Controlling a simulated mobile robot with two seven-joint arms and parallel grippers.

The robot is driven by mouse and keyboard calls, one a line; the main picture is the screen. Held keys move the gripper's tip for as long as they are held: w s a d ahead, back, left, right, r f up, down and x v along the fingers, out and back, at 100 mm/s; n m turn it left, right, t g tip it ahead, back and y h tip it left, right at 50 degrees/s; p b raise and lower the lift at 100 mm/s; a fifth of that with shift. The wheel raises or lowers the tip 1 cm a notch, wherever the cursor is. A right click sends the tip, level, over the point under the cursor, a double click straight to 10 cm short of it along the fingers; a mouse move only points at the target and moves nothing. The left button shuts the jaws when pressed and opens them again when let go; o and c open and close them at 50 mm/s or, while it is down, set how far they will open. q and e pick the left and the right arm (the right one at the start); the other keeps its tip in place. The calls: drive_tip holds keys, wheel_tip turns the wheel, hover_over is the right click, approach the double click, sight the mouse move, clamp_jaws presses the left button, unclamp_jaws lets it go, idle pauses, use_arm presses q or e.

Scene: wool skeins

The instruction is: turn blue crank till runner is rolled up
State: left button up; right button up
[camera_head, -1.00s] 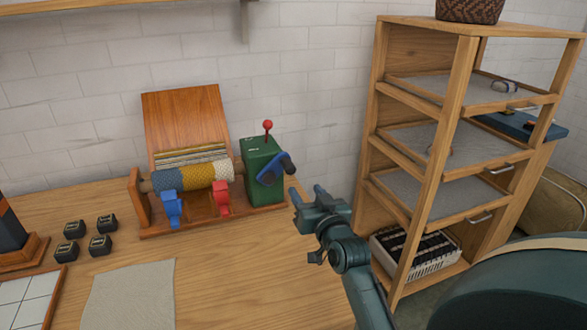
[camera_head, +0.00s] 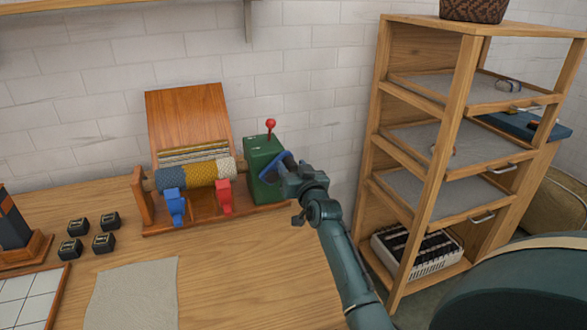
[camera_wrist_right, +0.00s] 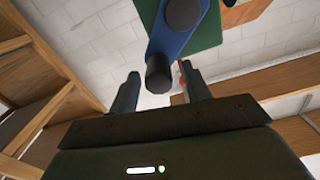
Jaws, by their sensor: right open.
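The blue crank (camera_head: 270,166) is on the right side of the green box (camera_head: 262,158) of the winding device. In the right wrist view the blue crank arm (camera_wrist_right: 178,38) ends in a black handle (camera_wrist_right: 159,74), which lies between the two fingertips. My right gripper (camera_head: 288,170) is open around the handle, with gaps to both fingers (camera_wrist_right: 160,88). It hides the handle in the head view. The runner (camera_head: 195,174), in blue, cream and yellow bands, is wound on the roller, and a striped part lies on the sloping wooden board (camera_head: 188,115) behind. My left gripper is not in view.
A red-knobbed lever (camera_head: 270,127) stands on the green box. Blue (camera_head: 175,206) and red (camera_head: 224,197) clamp-like parts sit in front of the roller. Several small black blocks (camera_head: 104,242) and a grey cloth (camera_head: 133,290) lie on the table. A wooden shelf rack (camera_head: 455,130) stands to the right.

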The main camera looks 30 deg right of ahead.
drive_tip(key=shift+c, duration=0.6)
clamp_jaws()
drive_tip(key=shift+d+f, duration=0.1)
drive_tip(key=shift+f, duration=0.05)
